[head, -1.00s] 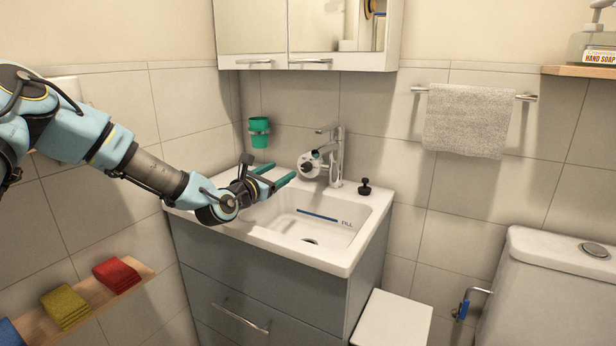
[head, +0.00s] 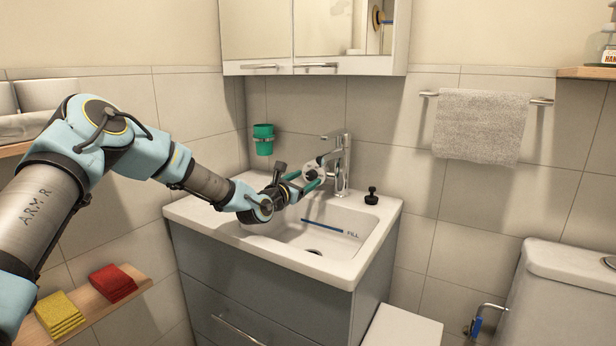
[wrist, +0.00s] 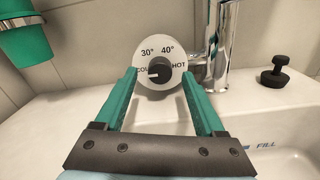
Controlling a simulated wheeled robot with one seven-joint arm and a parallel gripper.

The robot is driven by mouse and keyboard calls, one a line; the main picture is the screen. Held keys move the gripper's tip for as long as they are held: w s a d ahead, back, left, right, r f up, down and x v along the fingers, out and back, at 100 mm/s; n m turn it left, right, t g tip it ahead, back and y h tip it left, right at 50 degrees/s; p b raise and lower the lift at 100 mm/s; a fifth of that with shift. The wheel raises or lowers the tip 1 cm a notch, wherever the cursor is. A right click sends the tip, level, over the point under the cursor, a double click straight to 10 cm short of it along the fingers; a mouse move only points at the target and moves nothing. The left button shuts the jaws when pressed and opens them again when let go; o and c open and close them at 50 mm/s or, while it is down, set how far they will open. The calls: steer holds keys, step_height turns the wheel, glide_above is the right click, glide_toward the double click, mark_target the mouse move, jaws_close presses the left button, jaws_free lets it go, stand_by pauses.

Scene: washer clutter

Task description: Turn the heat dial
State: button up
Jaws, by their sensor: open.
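The heat dial (wrist: 159,73) is a black knob on a round white plate (wrist: 146,53) marked 30°, 40° and HOT, with a partly covered word at its left. The plate sits beside the chrome faucet (wrist: 219,35). My gripper (wrist: 160,76) has green fingers spread apart, one on each side of the knob. They hold nothing; I cannot tell whether they touch the plate. In the head view my gripper (head: 308,184) is over the sink's back left, close to the faucet.
The white sink (head: 365,222) has a blue FILL line inside. A black stopper (head: 371,196) stands on its right rim. A green cup (head: 263,140) hangs on the wall at left. A mirror cabinet (head: 315,66) hangs above. Red cloths (head: 112,283) lie on a shelf.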

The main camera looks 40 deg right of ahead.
steer(key=shift+x, duration=0.95)
jaws_close()
